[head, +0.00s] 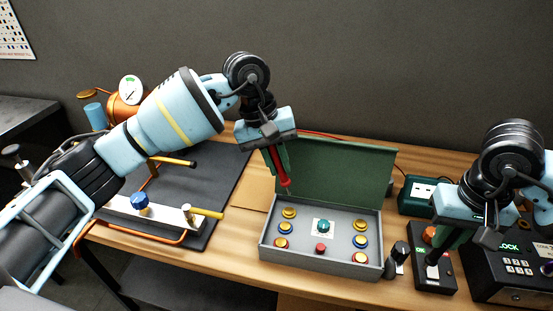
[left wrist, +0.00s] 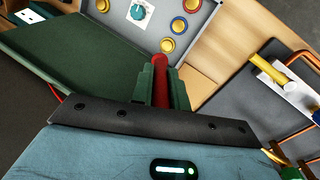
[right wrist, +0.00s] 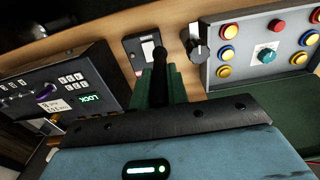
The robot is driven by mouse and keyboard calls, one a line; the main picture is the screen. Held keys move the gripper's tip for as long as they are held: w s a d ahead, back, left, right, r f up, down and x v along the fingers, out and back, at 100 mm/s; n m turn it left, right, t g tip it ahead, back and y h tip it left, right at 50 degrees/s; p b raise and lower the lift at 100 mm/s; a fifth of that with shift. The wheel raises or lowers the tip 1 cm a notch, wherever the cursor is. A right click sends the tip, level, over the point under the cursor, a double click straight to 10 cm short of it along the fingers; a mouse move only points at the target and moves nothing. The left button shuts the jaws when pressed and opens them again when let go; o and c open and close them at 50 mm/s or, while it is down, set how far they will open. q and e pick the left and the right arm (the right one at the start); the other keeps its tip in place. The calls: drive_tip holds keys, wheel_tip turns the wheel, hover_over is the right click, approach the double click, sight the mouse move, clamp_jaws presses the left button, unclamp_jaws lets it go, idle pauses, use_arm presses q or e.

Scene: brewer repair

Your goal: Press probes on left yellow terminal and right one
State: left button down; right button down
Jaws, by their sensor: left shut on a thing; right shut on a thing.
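The grey box (head: 321,266) stands open, its green lid (head: 340,170) tilted up behind. Its left yellow terminal (head: 289,212) and right yellow terminal (head: 361,224) sit nearest the lid. They also show in the left wrist view, left one (left wrist: 167,45) and right one (left wrist: 102,5). My left gripper (head: 279,160) is shut on a red probe (left wrist: 160,66), whose tip hangs above and apart from the left terminal. My right gripper (head: 442,242) is shut on a black probe (right wrist: 159,58), right of the box over a small black unit; whether its tip touches that unit is unclear.
The black unit (head: 436,282) has an orange button. A black knob (head: 397,258) stands at the box's right side. A keypad box (head: 505,290) is at far right, a green box (head: 416,193) behind. A dark mat (head: 200,180) with brewer parts lies left.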

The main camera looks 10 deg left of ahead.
use_arm(q)
drive_tip(key=shift+f, duration=2)
use_arm(e)
drive_tip(key=w+a+r+m+y, duration=0.3)
drive_tip(key=w+a+r, duration=0.3)
drive_tip(key=w+a, duration=0.3)
drive_tip(key=shift+w+a, duration=0.2)
drive_tip(key=shift+w, duration=0.1)
drive_tip(key=shift+f, duration=0.25)
drive_tip(key=shift+f, duration=2.2)
use_arm(q)
drive_tip(key=shift+s+f, duration=0.1)
drive_tip(key=shift+f, duration=0.6)
